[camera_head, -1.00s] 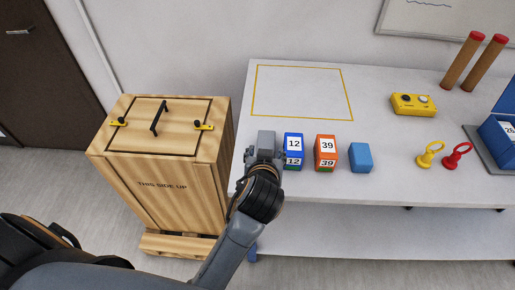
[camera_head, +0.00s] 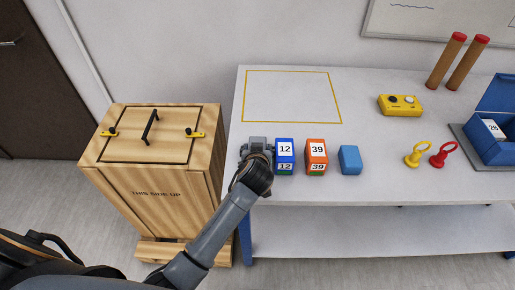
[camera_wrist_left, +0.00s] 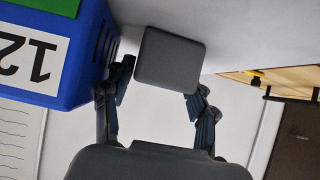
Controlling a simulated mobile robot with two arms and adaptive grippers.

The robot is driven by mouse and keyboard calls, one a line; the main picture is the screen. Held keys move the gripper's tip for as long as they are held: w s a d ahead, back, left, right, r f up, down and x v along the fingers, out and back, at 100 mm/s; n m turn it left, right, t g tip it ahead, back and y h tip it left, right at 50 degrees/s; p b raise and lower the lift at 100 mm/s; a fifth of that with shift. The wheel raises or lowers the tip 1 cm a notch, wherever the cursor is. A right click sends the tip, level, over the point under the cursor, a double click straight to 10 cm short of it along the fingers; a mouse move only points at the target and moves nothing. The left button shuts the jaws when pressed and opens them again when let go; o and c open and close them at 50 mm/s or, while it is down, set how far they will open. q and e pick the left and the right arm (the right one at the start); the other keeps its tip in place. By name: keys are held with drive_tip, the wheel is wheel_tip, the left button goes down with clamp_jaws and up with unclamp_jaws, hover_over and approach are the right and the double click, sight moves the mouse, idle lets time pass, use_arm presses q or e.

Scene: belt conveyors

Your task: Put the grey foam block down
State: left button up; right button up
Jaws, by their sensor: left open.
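The grey foam block (camera_head: 258,142) is at the left end of a row of blocks on the white table (camera_head: 400,190). In the left wrist view the foam block (camera_wrist_left: 168,60) shows as a grey square between the spread fingers. My left gripper (camera_wrist_left: 162,85) is open around it, with a finger on each side. In the head view my left gripper (camera_head: 256,152) and wrist cover most of the block. Its underside is hidden, so I cannot tell its contact with the table. My right gripper is not in view.
A blue block marked 12 (camera_head: 285,150) stands close beside the left gripper. Right of it are an orange block marked 39 (camera_head: 316,150) and a plain blue block (camera_head: 350,160). The yellow-outlined area (camera_head: 290,95) behind is empty. A wooden crate (camera_head: 155,190) stands left.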

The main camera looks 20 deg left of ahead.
sight(258, 137)
use_arm(q)
drive_tip(key=shift+w+a+f, duration=0.15)
drive_tip(key=shift+w+f, duration=0.3)
drive_tip(key=shift+w, duration=0.1)
drive_tip(key=c, duration=0.7)
drive_tip(key=shift+o, duration=0.2)
drive_tip(key=shift+r, duration=0.15)
drive_tip(key=shift+r+p, duration=0.6)
drive_tip(key=shift+p, duration=0.2)
wheel_tip(258, 137, up, 2)
drive_tip(key=shift+r+p, duration=0.1)
drive_tip(key=shift+p, duration=1)
drive_tip(key=p+v, duration=1.1)
drive_tip(key=v, duration=0.5)
drive_tip(key=shift+s+r, duration=0.25)
drive_tip(key=shift+s, duration=0.1)
